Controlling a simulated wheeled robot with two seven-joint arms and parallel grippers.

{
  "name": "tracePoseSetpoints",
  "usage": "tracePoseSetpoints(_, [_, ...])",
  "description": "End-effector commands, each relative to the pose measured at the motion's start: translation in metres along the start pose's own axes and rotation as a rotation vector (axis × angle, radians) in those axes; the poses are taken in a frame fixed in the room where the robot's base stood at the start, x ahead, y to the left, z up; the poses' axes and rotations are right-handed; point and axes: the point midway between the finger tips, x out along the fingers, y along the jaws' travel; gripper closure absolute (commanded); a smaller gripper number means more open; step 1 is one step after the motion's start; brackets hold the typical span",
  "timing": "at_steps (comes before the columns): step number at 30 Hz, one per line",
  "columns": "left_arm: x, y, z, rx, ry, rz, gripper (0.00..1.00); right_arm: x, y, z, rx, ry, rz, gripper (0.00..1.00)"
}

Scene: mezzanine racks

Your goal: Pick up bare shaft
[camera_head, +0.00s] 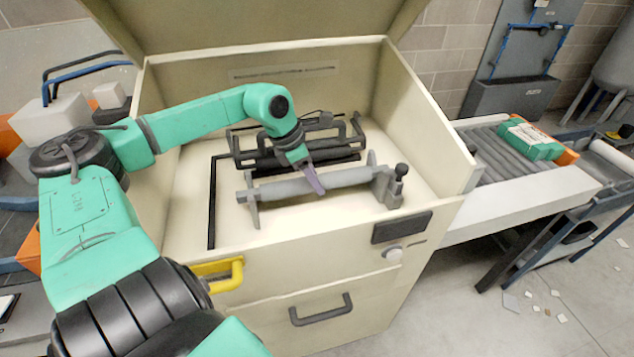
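The bare shaft (348,178) is a plain grey cylinder lying level inside the open cream cabinet (408,207). It rests across a support at each end. My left gripper (316,187) reaches down over the middle of the shaft from above. Its purplish-grey fingers overlap the shaft in the picture and hide a small part of it. I cannot tell whether the fingers touch the shaft or how far apart they are. My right gripper is not in view.
A black frame (250,160) with bars stands just behind the shaft. The cabinet's walls and raised lid enclose the space. A knobbed fitting (399,185) sits at the shaft's right end. A roller conveyor (500,155) with a green-and-white box (530,138) stands to the right.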

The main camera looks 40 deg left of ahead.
Motion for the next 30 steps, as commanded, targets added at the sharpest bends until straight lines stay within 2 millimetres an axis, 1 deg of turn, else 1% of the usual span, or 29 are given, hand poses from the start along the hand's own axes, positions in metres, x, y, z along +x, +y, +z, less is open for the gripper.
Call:
tracePoseSetpoints(11, [-0.003, 0.000, 0.002, 0.001, -0.004, 0.002, 1.00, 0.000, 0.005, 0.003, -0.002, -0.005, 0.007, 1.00])
tracePoseSetpoints(14, [-0.009, 0.001, 0.005, 0.002, -0.005, 0.004, 1.00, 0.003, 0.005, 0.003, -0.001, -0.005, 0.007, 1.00])
tracePoseSetpoints(17, [-0.023, 0.001, 0.011, 0.002, -0.007, 0.006, 1.00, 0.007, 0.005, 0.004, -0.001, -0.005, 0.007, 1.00])
tracePoseSetpoints(20, [-0.043, 0.002, 0.019, 0.004, -0.003, 0.009, 1.00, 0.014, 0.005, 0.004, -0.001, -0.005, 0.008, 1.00])
tracePoseSetpoints(23, [-0.074, 0.002, 0.031, 0.003, -0.002, 0.012, 1.00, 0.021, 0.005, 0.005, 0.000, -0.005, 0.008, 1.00])
tracePoseSetpoints(24, [-0.089, 0.002, 0.037, 0.002, -0.001, 0.012, 1.00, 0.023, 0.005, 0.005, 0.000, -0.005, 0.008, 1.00])
tracePoseSetpoints(26, [-0.111, 0.001, 0.046, 0.004, -0.001, 0.010, 1.00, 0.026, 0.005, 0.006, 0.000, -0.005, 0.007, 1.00])
tracePoseSetpoints(27, [-0.124, 0.001, 0.052, 0.002, -0.001, 0.010, 1.00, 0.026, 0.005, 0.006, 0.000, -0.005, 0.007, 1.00])
tracePoseSetpoints(30, [-0.153, 0.001, 0.064, 0.001, -0.001, 0.006, 1.00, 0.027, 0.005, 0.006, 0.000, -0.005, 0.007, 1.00])
